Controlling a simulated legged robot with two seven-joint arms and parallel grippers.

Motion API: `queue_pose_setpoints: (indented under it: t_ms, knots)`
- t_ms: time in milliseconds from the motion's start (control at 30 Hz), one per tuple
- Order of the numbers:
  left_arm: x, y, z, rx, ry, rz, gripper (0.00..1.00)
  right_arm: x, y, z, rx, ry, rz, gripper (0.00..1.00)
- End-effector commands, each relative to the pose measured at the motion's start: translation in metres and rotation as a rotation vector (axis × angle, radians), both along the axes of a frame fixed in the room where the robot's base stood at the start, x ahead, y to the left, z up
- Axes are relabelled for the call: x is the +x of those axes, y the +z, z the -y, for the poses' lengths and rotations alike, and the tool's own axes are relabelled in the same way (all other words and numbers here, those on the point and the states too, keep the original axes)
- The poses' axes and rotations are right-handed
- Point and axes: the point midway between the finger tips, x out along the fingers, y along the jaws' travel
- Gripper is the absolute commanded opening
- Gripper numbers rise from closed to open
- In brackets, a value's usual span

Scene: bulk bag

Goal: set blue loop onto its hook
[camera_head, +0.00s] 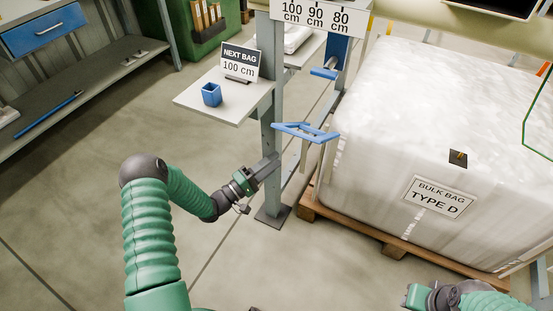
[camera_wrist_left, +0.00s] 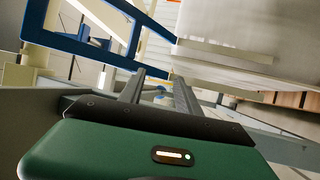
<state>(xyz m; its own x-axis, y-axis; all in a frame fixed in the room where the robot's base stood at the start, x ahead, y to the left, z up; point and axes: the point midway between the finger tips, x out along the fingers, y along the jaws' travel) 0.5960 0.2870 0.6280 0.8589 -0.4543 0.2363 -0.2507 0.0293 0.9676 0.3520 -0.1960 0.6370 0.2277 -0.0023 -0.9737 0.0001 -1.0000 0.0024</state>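A blue loop (camera_head: 305,133) shows as a flat angular frame beside the grey post, near the bag's left corner. Pale straps hang below it. It also shows large in the left wrist view (camera_wrist_left: 85,45), beyond the fingers and to their upper left. A second blue loop (camera_head: 324,73) lies farther back along the bag's side. My left gripper (camera_head: 272,164) is below and left of the nearer loop, by the post. In the wrist view its two grey fingers (camera_wrist_left: 159,78) stand apart with nothing clearly gripped. I cannot clearly make out the hook. My right gripper (camera_head: 418,296) is at the lower right, its fingers unclear.
The white bulk bag (camera_head: 440,201) stands on a wooden pallet (camera_head: 372,236). A workbench (camera_head: 82,96) is at left. The floor between is clear.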

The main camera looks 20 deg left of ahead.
Motion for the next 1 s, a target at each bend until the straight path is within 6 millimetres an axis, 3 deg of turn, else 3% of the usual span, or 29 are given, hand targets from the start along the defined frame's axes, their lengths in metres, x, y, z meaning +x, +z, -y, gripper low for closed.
queue_pose_setpoints:
  t_ms: [633, 1000]
  knots:
    - [-0.030, -0.042, -0.022, 0.000, 0.000, 0.000, 0.40, 0.000, -0.024, 0.000, 0.000, 0.000, 0.000, 0.35]
    - [-0.033, -0.044, -0.024, 0.000, 0.000, 0.000, 0.40, 0.000, -0.025, 0.000, 0.000, 0.000, 0.000, 0.35]
